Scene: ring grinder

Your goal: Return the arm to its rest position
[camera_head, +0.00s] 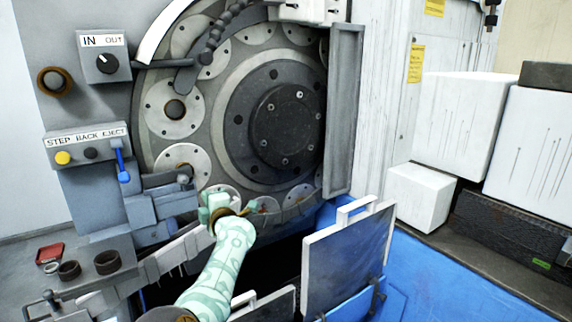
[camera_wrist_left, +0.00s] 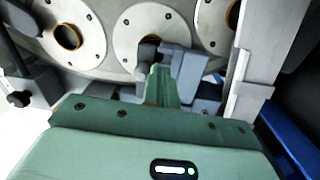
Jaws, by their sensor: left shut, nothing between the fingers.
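My left arm (camera_head: 218,272), pale green, reaches up from the bottom of the head view to the lower part of the grinder's round wheel (camera_head: 226,128). My left gripper (camera_head: 214,203) is shut and empty, in front of the lower discs. In the left wrist view its green fingers (camera_wrist_left: 162,82) are together in front of a pale disc (camera_wrist_left: 128,48) and grey blocks (camera_wrist_left: 190,72). I cannot tell whether the fingers touch the machine. My right gripper is in neither view.
An IN/OUT switch box (camera_head: 103,57) and a STEP BACK/EJECT panel (camera_head: 88,146) with a blue lever (camera_head: 121,160) are at the left. Brown rings (camera_head: 107,262) lie by a red tray (camera_head: 50,254). An upright panel (camera_head: 346,258) stands right of my arm, near white boxes (camera_head: 420,197).

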